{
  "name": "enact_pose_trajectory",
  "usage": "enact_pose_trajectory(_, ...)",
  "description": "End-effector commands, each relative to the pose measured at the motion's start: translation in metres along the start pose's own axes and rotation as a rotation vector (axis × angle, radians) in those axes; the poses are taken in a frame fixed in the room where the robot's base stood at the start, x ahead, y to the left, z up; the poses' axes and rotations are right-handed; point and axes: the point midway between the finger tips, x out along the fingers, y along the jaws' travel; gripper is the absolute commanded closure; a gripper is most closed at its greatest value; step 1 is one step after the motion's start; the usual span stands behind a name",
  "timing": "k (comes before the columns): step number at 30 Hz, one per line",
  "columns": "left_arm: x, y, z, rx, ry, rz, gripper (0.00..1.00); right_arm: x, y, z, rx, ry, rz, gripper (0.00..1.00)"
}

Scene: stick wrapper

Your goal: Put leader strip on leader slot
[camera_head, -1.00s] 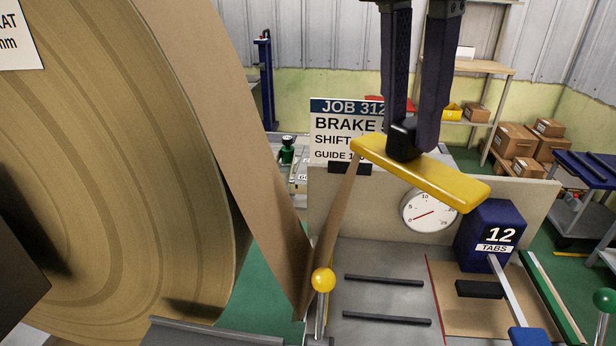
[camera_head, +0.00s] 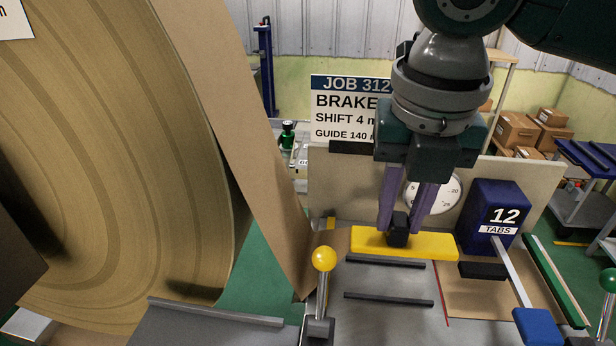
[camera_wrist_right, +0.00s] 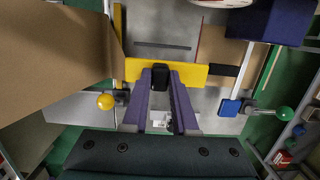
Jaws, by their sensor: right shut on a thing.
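The yellow leader strip (camera_head: 440,245) is a long bar with a black grip block (camera_head: 398,231) on it. It lies level, left to right, low over the grey plate (camera_head: 385,318), just behind two dark parallel rails (camera_head: 388,300). Whether it touches the plate I cannot tell. My right gripper (camera_head: 405,225) points down, shut on the black block. In the right wrist view my gripper (camera_wrist_right: 160,85) also holds this block, with the yellow strip (camera_wrist_right: 192,74) across the fingertips. I cannot clearly make out the leader slot. My left gripper is not in view.
A huge brown paper roll (camera_head: 110,180) fills the left, its web (camera_head: 225,130) running down toward the plate. A yellow-knobbed lever (camera_head: 323,260) stands close front left of the strip. A blue box marked 12 TABS (camera_head: 490,200) stands right, with a blue-ended arm (camera_head: 537,325).

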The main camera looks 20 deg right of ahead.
Motion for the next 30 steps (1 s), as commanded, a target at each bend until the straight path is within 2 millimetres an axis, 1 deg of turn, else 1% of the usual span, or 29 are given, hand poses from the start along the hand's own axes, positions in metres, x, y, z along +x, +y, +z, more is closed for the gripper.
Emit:
enact_pose_trajectory(1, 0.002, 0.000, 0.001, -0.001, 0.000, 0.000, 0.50, 0.011, 0.000, -0.002, 0.000, 0.002, -0.001, 1.00)
enact_pose_trajectory(3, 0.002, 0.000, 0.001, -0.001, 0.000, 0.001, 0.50, 0.019, 0.000, -0.003, 0.000, 0.001, 0.000, 1.00)
enact_pose_trajectory(7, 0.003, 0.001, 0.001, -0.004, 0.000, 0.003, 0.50, 0.029, 0.000, -0.004, 0.000, 0.000, 0.001, 1.00)
enact_pose_trajectory(12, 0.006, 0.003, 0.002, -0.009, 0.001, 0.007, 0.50, 0.056, 0.000, -0.009, 0.001, 0.003, 0.000, 1.00)
enact_pose_trajectory(15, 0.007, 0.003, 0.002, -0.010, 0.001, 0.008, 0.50, 0.066, 0.000, -0.010, 0.000, -0.001, 0.000, 1.00)
enact_pose_trajectory(27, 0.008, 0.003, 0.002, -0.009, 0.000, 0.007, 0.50, 0.071, 0.001, -0.011, -0.001, -0.001, 0.001, 1.00)
enact_pose_trajectory(28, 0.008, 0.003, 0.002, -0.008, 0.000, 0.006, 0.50, 0.070, 0.001, -0.011, -0.001, -0.001, 0.001, 0.70)
enact_pose_trajectory(30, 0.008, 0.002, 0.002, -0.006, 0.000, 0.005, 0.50, 0.070, 0.001, -0.011, -0.001, -0.001, 0.001, 0.62)
